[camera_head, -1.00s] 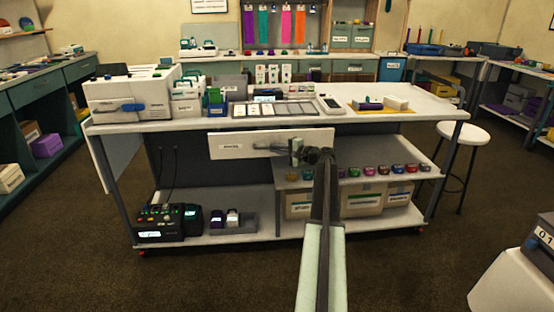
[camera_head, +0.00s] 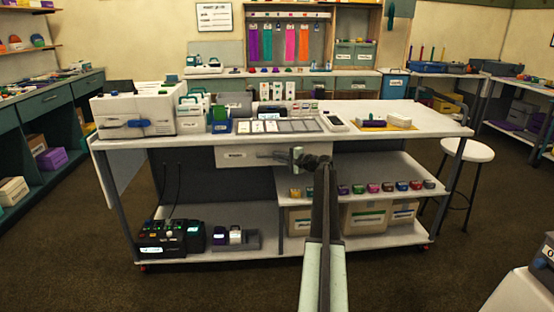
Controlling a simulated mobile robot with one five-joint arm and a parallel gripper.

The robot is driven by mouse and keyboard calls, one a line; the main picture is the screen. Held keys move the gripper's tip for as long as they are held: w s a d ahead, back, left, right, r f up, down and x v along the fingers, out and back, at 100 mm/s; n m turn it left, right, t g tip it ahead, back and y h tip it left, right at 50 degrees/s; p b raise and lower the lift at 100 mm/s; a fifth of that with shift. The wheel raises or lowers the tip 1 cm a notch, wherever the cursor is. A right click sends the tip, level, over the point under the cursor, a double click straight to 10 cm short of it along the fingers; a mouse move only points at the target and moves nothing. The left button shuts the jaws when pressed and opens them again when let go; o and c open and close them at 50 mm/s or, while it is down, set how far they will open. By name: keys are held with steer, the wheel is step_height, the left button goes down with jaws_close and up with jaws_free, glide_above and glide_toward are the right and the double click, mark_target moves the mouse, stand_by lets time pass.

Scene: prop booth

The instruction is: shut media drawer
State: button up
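The media drawer (camera_head: 236,157) has a pale front with a small label and sits under the worktop of the central bench. Its front lies close beneath the worktop edge; I cannot tell whether it is fully flush. A dark handle (camera_head: 273,155) shows on the right part of the front. My gripper (camera_head: 297,157) is at the right part of the drawer front, close to the handle's right end. It is small and dark here, so its finger opening and any contact are unclear.
The bench worktop (camera_head: 440,116) carries a printer (camera_head: 134,113), card holders and a tray. Below, a shelf holds several coloured pots (camera_head: 373,188) above bins (camera_head: 362,216). A white stool (camera_head: 467,150) stands to the right. The floor (camera_head: 210,285) in front is clear.

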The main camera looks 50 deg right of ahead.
steer(key=o, duration=0.3)
steer(key=shift+d, duration=0.15)
steer(key=shift+o, duration=0.2)
steer(key=s+r+p, duration=0.1)
steer(key=s, duration=0.6)
steer(key=shift+s+d, duration=0.3)
steer(key=shift+s, duration=0.05)
steer(key=shift+w, duration=0.1)
